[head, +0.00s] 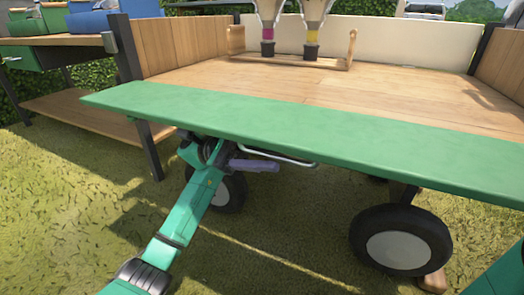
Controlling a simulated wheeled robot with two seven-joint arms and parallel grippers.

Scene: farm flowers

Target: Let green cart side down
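The green cart side (300,125) is a long flat panel along the near edge of the wooden cart bed. It lies nearly level, sticking out toward me. A pale bar handle (295,161) shows under its near edge. My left gripper (258,165) is below the panel, its purple-grey finger close to the left end of the handle. The panel hides part of the gripper, so I cannot tell if it touches or grips the handle. My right gripper is out of view; only a green part of my own body shows at the lower right.
Black wheels (401,241) stand below. Open grass lies in front.

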